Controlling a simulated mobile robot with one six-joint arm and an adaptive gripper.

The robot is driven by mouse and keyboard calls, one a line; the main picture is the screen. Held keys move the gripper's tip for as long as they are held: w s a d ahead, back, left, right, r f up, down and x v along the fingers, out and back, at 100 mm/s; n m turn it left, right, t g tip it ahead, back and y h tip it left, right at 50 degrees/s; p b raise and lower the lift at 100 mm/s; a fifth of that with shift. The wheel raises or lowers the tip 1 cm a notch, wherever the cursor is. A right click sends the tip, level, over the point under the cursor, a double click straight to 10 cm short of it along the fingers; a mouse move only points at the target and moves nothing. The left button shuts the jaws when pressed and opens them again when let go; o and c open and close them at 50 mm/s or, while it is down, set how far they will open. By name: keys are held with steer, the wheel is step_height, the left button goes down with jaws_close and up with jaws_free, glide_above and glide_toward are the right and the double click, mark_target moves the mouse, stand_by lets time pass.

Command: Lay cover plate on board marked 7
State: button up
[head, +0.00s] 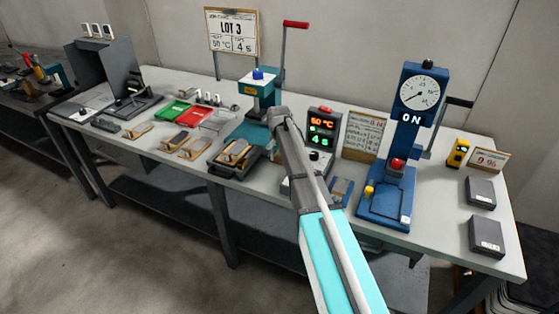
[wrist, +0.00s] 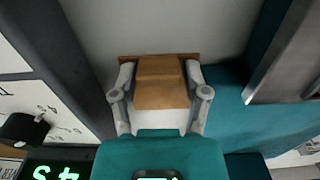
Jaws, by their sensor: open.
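My gripper (wrist: 160,75) is open in the wrist view. Its two grey fingers stand on either side of a brown piece (wrist: 160,94) with a raised block on it; contact cannot be told. In the head view my arm's wrist hides the gripper, close to the teal press (head: 259,86). Several tan boards, some with dark tops, lie on the bench, including one at the left (head: 138,131) and one in the middle (head: 194,150). Another tan piece (head: 235,150) lies on a dark tray (head: 228,170). No number 7 is legible, and I cannot tell which piece is the cover plate.
A controller (head: 321,135) with a lit display stands right of my arm. A blue dial press (head: 409,150) stands farther right, with two grey boxes (head: 481,192) beyond it. Green and red trays (head: 172,112) lie left of the teal press.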

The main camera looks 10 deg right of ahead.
stand_by(0.3)
steer(key=c, duration=0.7)
steer(key=shift+r, duration=0.15)
step_height(320, 180, up, 10)
steer(key=p, duration=1)
steer(key=shift+s+f, duration=0.1)
steer(key=shift+f, duration=0.1)
stand_by(0.4)
